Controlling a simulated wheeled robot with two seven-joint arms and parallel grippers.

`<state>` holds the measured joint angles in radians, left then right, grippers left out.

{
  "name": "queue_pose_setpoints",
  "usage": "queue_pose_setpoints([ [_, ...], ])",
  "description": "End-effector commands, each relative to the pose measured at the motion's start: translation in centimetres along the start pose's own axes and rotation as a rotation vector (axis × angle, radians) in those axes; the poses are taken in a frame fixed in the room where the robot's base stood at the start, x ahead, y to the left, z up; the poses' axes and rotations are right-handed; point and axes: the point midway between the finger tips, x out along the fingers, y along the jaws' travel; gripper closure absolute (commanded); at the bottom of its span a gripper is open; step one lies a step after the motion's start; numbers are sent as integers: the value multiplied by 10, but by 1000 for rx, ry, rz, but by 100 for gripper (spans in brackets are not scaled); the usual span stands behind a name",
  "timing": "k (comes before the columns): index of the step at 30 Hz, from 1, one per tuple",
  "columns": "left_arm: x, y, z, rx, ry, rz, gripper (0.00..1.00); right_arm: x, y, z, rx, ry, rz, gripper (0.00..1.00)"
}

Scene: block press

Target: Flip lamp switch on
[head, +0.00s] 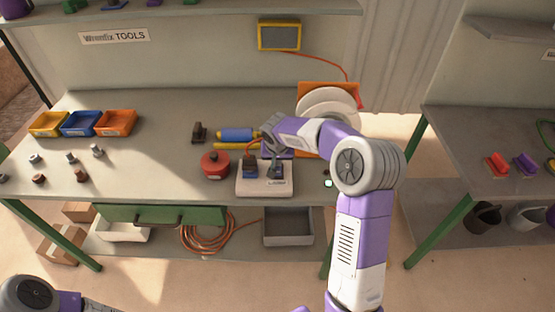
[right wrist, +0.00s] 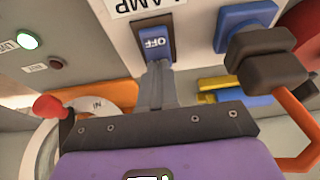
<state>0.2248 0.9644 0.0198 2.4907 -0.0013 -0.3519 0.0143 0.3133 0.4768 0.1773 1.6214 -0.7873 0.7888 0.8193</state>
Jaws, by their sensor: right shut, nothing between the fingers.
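The lamp switch (right wrist: 157,42) is a blue rocker in a dark brown frame, its visible face reading OFF. It sits on a pale switch box (head: 262,190) near the workbench's front edge. An upside-down LAMP label (right wrist: 148,5) lies beside it in the right wrist view. My right gripper (right wrist: 157,70) is shut and empty, its fingertips at the rocker's edge; I cannot tell whether they touch. In the head view the right gripper (head: 276,162) is over the box's right half and partly hides the switch. Only part of my left arm shows, without its gripper.
A blue plug piece with a dark block (right wrist: 265,60) and orange cable stands beside the switch. A red round object (head: 215,165) is left of the box. A lit greenish-white indicator (right wrist: 28,40) and a dark red one (right wrist: 56,63) are nearby.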

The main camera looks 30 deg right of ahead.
Motion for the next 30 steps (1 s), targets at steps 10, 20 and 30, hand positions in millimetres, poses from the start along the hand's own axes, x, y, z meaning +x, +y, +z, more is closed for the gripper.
queue_pose_setpoints([
  [10,-13,5,1,0,0,0,35,5,0,-1,1,-51,1,100],
  [20,-8,3,0,0,0,0,35,3,0,6,-1,-52,2,100],
  [30,-3,1,0,0,0,0,35,-3,0,14,1,-51,2,100],
])
